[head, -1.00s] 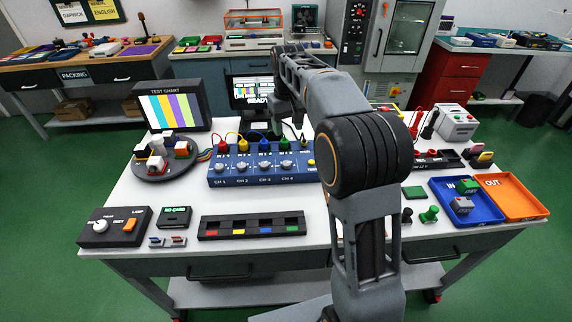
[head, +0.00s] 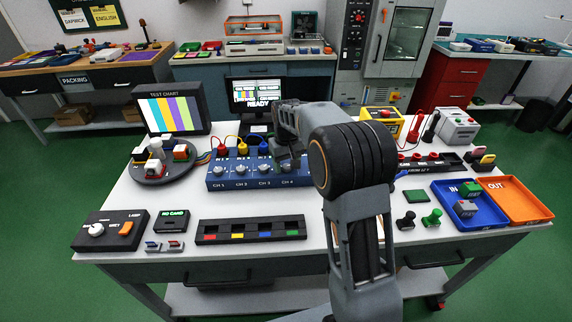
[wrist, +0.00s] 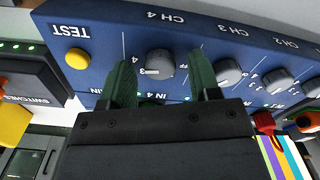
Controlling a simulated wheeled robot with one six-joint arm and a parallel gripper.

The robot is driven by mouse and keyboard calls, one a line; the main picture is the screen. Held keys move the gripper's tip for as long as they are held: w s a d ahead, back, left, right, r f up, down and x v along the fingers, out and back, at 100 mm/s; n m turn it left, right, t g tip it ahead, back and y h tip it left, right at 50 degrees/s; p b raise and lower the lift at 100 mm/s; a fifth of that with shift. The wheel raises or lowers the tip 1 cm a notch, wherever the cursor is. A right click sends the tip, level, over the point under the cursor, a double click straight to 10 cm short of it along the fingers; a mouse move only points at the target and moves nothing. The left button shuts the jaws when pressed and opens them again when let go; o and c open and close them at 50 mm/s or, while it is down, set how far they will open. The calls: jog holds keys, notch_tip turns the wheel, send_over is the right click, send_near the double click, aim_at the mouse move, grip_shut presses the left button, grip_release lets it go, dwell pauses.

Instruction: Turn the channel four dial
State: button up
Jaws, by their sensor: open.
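The channel four dial (wrist: 160,63) is a round grey knob with a light pointer mark, on the blue channel box (head: 229,182) beside the CH 4 label. In the wrist view, which shows the panel upside down, my gripper (wrist: 161,68) is open with one dark green finger on each side of this dial. I see a gap between the dial and each finger; the depth of the fingertips is unclear. In the head view, my gripper (head: 288,158) is over the right part of the box and mostly hides the dial.
The channel three dial (wrist: 227,71) is close beside one finger. The yellow TEST button (wrist: 77,58) is on the other side. Cable plugs stand along the box's back edge, including a red one (wrist: 264,122). A black slotted strip (head: 252,229) lies in front of the box.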

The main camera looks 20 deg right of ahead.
jog(key=shift+f, duration=0.1)
jog(key=c, duration=0.9)
jog(key=n+p, duration=0.1)
jog(key=n, duration=0.2)
jog(key=shift+n+p, duration=0.85)
jog(key=shift+n, duration=1.45)
jog(key=o, duration=0.9)
